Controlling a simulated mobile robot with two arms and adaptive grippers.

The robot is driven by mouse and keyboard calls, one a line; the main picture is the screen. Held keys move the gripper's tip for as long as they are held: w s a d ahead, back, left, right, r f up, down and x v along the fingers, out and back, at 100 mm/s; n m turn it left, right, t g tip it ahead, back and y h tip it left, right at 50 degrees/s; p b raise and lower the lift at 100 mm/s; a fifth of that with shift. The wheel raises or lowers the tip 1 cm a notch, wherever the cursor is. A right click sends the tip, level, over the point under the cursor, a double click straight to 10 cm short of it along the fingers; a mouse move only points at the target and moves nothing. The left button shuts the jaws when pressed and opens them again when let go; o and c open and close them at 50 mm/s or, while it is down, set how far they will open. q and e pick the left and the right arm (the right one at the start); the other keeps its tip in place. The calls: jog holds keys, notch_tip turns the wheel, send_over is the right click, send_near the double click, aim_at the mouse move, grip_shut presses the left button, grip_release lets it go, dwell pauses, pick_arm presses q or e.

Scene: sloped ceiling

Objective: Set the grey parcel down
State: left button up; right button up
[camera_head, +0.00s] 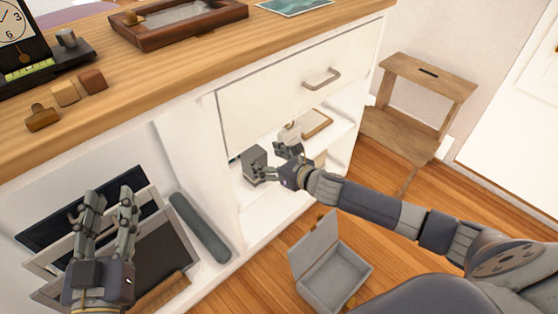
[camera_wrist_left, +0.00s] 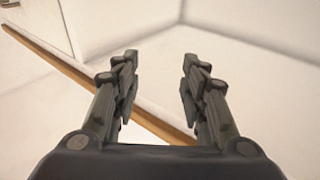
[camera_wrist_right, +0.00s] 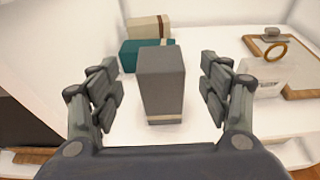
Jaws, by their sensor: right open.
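The grey parcel (camera_wrist_right: 162,82) is a small upright box with a pale band near its base. In the right wrist view it stands on the white shelf (camera_wrist_right: 205,123) between the fingers of my right gripper (camera_wrist_right: 162,90), with a gap on each side. The head view shows the parcel (camera_head: 254,164) inside the open compartment under the drawer, with my right gripper (camera_head: 272,165) at it. My left gripper (camera_head: 108,205) is open and empty in front of the cabinet's left section. The left wrist view also shows its fingers (camera_wrist_left: 160,85) apart with nothing between them.
A teal box (camera_wrist_right: 145,54) and a beige box (camera_wrist_right: 150,27) lie behind the parcel. A white box (camera_wrist_right: 262,76) and a clipboard (camera_wrist_right: 295,65) are to its right. An open grey box (camera_head: 333,270) sits on the floor. A wooden step stool (camera_head: 428,75) stands at right.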

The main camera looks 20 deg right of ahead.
jog(key=v, duration=0.5)
jog(key=s+a+r+m+t+y, duration=0.1)
jog(key=s+a+r+m, duration=0.25)
jog(key=a+m, duration=0.4)
jog(key=s+a+r+m, duration=0.2)
jog(key=s+a+m, duration=0.2)
jog(key=m, duration=0.6)
pick_arm(q)
jog(key=shift+s+a+f+g+y+p, duration=0.1)
jog(key=shift+a+f+g+y+p, duration=0.1)
jog(key=shift+f+g, duration=0.55)
jog(key=shift+s+a+f+g+y+p, duration=0.1)
jog(key=shift+f+g+y, duration=0.15)
jog(key=shift+f, duration=0.9)
jog(key=shift+s+a+f+g+y+p, duration=0.15)
jog(key=shift+f+g, duration=0.45)
jog(key=shift+f, duration=0.35)
pick_arm(e)
jog(key=s+d+r+m+h, duration=0.1)
jog(key=s+r+m, duration=0.2)
jog(key=m, duration=0.7)
jog(key=s+d+r+m+t+h, duration=0.1)
jog(key=s+r+m, duration=0.2)
jog(key=m, duration=0.7)
jog(key=shift+s+r, duration=0.35)
jog(key=shift+r, duration=0.65)
pick_arm(q)
jog(key=shift+w, duration=0.15)
